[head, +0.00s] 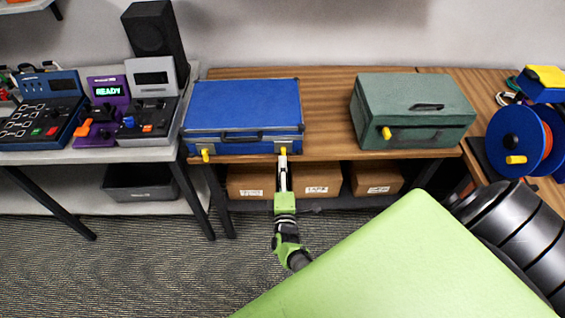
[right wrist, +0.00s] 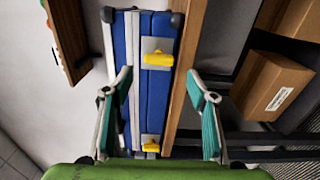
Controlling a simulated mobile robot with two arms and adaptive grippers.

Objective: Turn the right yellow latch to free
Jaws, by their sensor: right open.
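A closed blue case (head: 243,103) stands on the wooden table, with a yellow latch near each front corner. The right yellow latch (head: 283,151) is partly covered by my right gripper (head: 283,163) in the head view. In the right wrist view, turned on its side, this latch (right wrist: 158,58) sits on a grey plate. My open right gripper (right wrist: 160,75) has its fingertips spread on either side of the latch, with nothing held. I cannot tell if they touch it. The left yellow latch (head: 205,155) shows lower in the wrist view (right wrist: 150,144). My left gripper is not in view.
A green case (head: 413,105) with its own yellow latch stands to the right on the table (head: 327,100). Cardboard boxes (head: 318,178) are on the shelf below. A control-panel bench is at left, a blue cable reel (head: 511,140) at far right.

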